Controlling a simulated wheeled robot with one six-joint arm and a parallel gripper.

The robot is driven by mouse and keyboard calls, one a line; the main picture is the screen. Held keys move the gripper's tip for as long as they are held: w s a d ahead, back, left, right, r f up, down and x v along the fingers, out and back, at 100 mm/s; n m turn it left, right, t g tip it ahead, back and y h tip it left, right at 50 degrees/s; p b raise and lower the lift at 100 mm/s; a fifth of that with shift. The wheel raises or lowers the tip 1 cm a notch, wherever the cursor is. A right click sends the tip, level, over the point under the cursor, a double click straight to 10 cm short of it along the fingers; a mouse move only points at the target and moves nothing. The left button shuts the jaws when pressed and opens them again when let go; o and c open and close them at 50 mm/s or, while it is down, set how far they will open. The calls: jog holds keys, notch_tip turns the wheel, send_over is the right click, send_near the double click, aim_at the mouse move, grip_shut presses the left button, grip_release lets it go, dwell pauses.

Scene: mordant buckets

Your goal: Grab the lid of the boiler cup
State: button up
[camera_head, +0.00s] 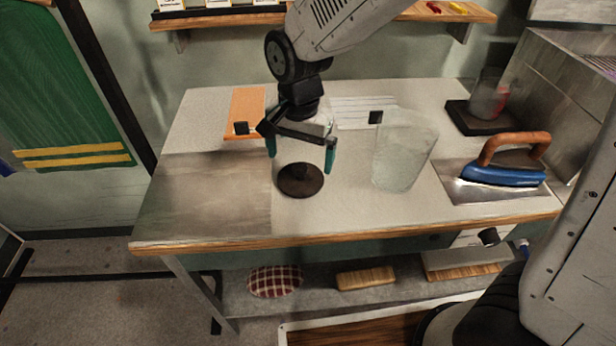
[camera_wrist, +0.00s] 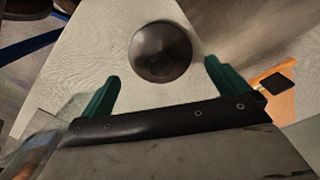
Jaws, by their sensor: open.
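A round dark brown lid (camera_head: 300,181) with a small knob lies on the pale tabletop near the middle of the table. In the wrist view the lid (camera_wrist: 161,52) shows from above, just beyond and between the fingertips. My gripper (camera_head: 301,160) is open and empty, pointing down above the lid with its two green fingers apart. The gripper (camera_wrist: 162,72) does not appear to touch the lid. I cannot tell for sure which vessel is the boiler cup. A clear vessel (camera_head: 318,118) stands partly hidden behind my gripper.
A large clear container (camera_head: 403,152) stands right of my gripper. A blue iron (camera_head: 503,174) with a wooden handle rests on a plate further right. A glass with red contents (camera_head: 489,97) sits on a dark base at the back right. The front left tabletop (camera_head: 203,195) is clear.

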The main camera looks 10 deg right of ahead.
aim_at(300, 167)
notch_tip(300, 167, down, 5)
jog(key=shift+w+f, duration=0.1)
jog(key=c, duration=0.7)
jog(key=shift+o, duration=0.2)
